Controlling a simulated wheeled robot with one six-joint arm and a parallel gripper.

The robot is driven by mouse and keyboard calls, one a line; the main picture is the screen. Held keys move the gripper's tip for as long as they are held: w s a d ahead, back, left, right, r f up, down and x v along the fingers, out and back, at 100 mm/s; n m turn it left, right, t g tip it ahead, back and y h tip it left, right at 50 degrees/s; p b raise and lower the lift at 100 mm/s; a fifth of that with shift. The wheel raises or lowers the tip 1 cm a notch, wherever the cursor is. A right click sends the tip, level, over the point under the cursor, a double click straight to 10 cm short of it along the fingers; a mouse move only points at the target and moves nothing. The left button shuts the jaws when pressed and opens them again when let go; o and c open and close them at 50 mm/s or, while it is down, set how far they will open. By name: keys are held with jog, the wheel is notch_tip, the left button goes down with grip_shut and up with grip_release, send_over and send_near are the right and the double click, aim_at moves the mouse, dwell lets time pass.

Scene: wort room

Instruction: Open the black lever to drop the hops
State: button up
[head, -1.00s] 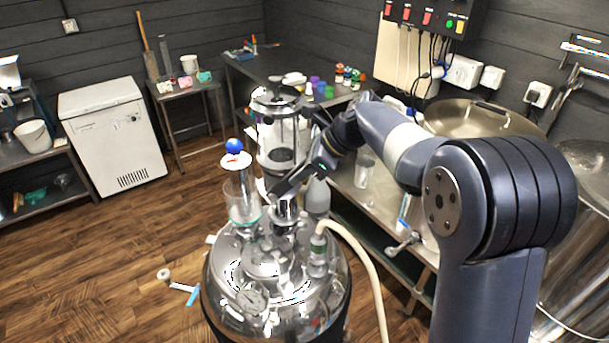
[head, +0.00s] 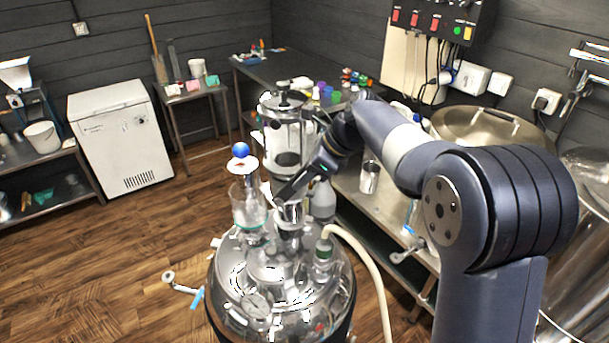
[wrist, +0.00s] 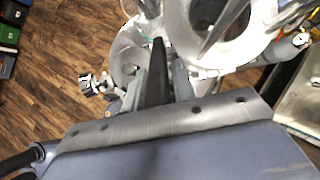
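A steel vessel (head: 275,285) stands low in the middle of the head view. On its lid rises a steel fitting (head: 289,218), with my gripper (head: 285,192) just above it. In the wrist view a black bar, apparently the black lever (wrist: 157,75), lies between the two grey fingers of my gripper (wrist: 160,82). The fingers stand close on both sides of it; whether they press on it cannot be told. Behind the fingers is a bright steel part. In the head view my gripper covers the lever, and no hops can be made out.
A pale hose (head: 368,260) curves down at the right. A steel table (head: 350,200) lies beyond; floor is open at left.

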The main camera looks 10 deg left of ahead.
jog(key=shift+o, duration=0.9)
jog(key=b+v, duration=0.1)
jog(key=v, duration=1)
jog(key=shift+f, duration=0.1)
jog(key=shift+c, duration=0.3)
